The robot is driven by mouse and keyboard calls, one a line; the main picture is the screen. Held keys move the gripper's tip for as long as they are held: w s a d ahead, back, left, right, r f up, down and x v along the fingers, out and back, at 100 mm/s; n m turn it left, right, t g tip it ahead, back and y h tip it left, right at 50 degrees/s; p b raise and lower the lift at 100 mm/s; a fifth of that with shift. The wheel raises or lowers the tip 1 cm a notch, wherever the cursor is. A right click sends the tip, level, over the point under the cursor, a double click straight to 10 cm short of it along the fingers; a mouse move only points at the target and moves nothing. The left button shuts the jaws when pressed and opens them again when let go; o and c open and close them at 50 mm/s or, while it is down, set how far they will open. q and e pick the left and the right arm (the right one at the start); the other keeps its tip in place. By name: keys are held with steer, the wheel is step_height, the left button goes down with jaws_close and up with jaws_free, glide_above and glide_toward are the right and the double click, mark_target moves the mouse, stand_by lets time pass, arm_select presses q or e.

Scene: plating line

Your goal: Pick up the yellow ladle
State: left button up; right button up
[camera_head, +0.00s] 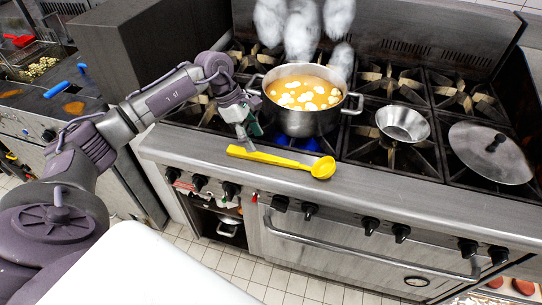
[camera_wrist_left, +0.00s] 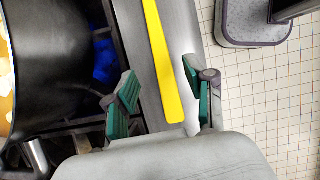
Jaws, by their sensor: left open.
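The yellow ladle (camera_head: 270,157) lies on the steel front ledge of the stove, its bowl to the right and its handle end to the left. My left gripper (camera_head: 248,133) is open just above and behind the handle end, beside the pot. In the left wrist view, the yellow handle (camera_wrist_left: 166,62) runs between the two spread green-padded fingers of my left gripper (camera_wrist_left: 158,72), closer to the right finger. No grip on it shows. The ladle's bowl is outside the wrist view. My right gripper is in neither view.
A steaming pot (camera_head: 302,118) of orange soup with white pieces stands on a burner close to my left gripper, above a blue flame. A small metal bowl (camera_head: 402,124) and a lid (camera_head: 478,163) lie on the right burners. The ledge (camera_head: 400,190) right of the ladle is clear.

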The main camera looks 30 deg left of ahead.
mark_target(263, 155)
arm_select(q)
steer(key=shift+d+f, duration=0.1)
steer(key=shift+f, duration=0.25)
steer(key=p+x, duration=0.2)
steer(key=x, duration=0.3)
steer(key=shift+d+r+p, duration=0.1)
steer(key=shift+p, duration=0.2)
steer(key=shift+d+f, duration=0.1)
steer(key=shift+f, duration=0.15)
jaws_close()
